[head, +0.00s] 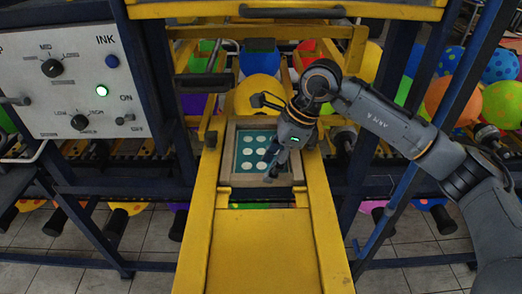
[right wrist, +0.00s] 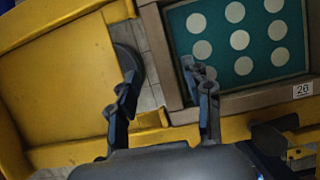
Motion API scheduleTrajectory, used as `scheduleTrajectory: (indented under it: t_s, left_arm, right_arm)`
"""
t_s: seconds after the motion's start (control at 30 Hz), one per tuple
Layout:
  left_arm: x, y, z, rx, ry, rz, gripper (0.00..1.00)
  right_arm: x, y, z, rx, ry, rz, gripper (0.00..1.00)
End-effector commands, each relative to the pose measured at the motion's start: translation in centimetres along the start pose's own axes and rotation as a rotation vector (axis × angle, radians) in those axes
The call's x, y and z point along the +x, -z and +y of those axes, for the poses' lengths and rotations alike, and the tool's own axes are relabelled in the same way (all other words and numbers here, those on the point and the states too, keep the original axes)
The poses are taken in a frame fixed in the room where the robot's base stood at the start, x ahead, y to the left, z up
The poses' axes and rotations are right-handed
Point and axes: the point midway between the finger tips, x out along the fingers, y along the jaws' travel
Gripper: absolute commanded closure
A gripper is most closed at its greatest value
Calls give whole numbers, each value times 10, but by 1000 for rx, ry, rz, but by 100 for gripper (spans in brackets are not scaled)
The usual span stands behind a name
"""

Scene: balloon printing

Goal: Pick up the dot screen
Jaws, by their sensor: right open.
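The dot screen (head: 249,153) is a teal panel with rows of white dots in a brownish frame, lying in the yellow press in the middle of the head view. My right gripper (head: 270,168) is open and empty over the near right part of the screen. In the right wrist view the gripper's fingers (right wrist: 162,80) are spread on either side of one frame bar. I cannot tell whether they touch it. My left gripper is not in view.
A yellow bed (head: 247,250) extends in front of the screen, empty. A control panel (head: 75,80) with knobs and a lit green button stands at left. Dark blue posts and colourful balloons (head: 258,93) surround the press. A dark rounded part (right wrist: 128,65) sits beside the frame.

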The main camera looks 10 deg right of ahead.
Motion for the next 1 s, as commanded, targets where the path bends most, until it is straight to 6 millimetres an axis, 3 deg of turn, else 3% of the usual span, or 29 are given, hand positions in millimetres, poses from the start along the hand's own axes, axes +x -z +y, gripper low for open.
scheduleTrajectory:
  t_s: [0.2,0.33,0.47,0.7,1.0]
  left_arm:
    - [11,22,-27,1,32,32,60]
    - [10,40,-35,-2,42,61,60]
    - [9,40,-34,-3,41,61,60]
    - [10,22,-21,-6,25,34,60]
    - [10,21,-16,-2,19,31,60]
  right_arm:
    - [35,4,2,1,-3,1,50]
    - [38,4,2,1,0,1,50]
    - [38,4,2,1,0,1,50]
    - [37,4,1,1,-1,1,99]
    - [36,3,1,0,1,0,100]
